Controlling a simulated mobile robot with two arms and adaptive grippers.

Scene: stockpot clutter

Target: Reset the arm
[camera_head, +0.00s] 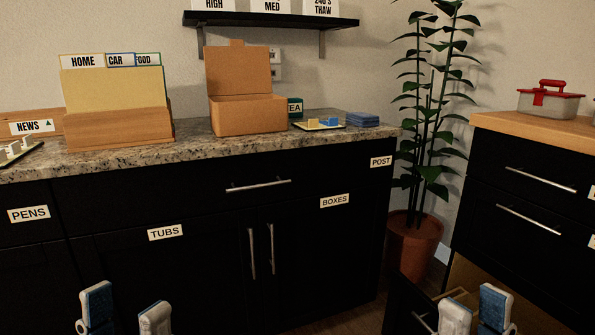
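My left gripper (125,312) shows at the lower left edge of the head view. Its two fingers, white with blue pads, stand apart with nothing between them. My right gripper (475,312) shows at the lower right edge. Its two fingers are also apart, with a narrower gap, and nothing is seen between them. Both grippers are low in the picture, in front of the black cabinets. The rest of both arms is out of view.
A granite counter (205,150) holds a file box (120,128), an open cardboard box (248,115) and blue items (362,119). A potted plant (415,245) stands between the cabinets. An open drawer (405,305) is near my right gripper.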

